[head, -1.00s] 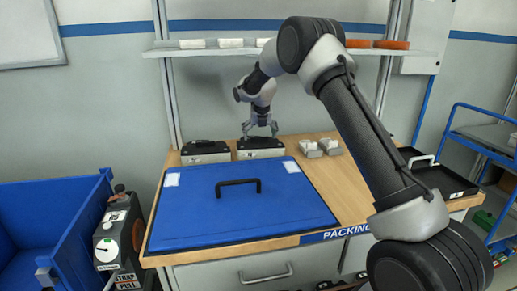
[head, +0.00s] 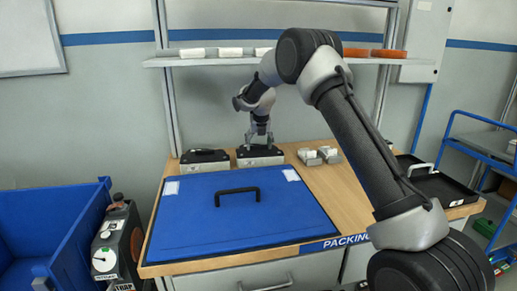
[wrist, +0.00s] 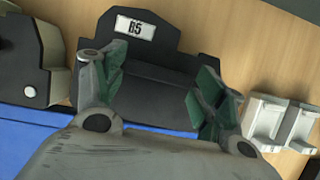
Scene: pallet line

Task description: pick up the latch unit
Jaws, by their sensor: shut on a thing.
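The latch unit (head: 261,160), a dark-topped block with a light grey front, stands on the back of the wooden bench. In the wrist view its black body (wrist: 150,75) carries a white label. My gripper (head: 260,140) is over it from above, with its fingers shut on its upper part; it also shows in the wrist view (wrist: 160,85), with green pads on both sides of the black part. The exact contact is partly hidden. The unit appears to rest on the bench.
A similar dark-topped unit (head: 205,161) stands close on the left. Pale grey brackets (head: 320,156) lie close on the right. A blue lid (head: 240,225) with a black handle lies in front. A black tray (head: 449,187) is far right; a shelf (head: 215,61) runs above.

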